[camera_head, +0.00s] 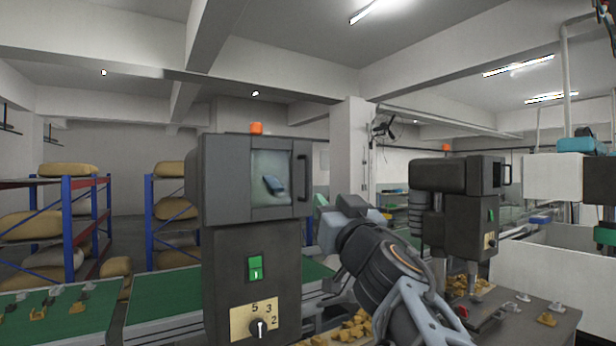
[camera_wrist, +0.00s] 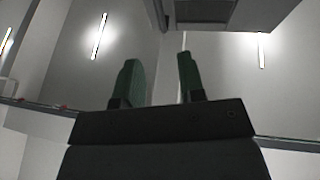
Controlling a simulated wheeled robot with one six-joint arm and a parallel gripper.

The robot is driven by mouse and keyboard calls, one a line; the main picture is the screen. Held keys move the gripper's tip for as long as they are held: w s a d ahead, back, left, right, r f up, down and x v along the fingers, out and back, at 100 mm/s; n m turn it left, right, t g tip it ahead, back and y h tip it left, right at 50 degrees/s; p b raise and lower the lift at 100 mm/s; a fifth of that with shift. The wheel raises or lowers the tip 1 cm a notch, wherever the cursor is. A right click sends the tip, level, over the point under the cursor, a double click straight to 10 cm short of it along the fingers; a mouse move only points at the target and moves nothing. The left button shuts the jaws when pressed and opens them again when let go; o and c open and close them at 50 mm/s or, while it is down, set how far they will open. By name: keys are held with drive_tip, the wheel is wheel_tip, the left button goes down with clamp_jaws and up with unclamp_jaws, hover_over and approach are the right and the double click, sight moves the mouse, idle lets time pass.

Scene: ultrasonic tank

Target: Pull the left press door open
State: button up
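The left press (camera_head: 225,180) is a dark grey machine with an orange lamp on top. Its door (camera_head: 285,213) has a window, with a blue object visible through it, and looks shut. A dark vertical handle (camera_head: 303,178) is on the door's right side. My gripper (camera_head: 320,204) is just right of and below the handle, partly hidden by the press. In the wrist view my gripper (camera_wrist: 159,78) points upward, its two green fingers apart with nothing between them. A dark boxy part, probably of a press, shows at the top of that view; the handle cannot be made out there.
A second press (camera_head: 465,195) stands at the right. Green conveyor belts (camera_head: 170,296) run at the lower left, with small parts on one. Yellowish pieces (camera_head: 355,328) lie at the bottom beside my arm. Racks with sacks (camera_head: 70,210) stand at the back left.

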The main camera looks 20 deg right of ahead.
sight(308, 177)
drive_tip(key=p+x, duration=0.1)
drive_tip(key=x, duration=1.2)
drive_tip(key=shift+w+r, duration=0.1)
clamp_jaws()
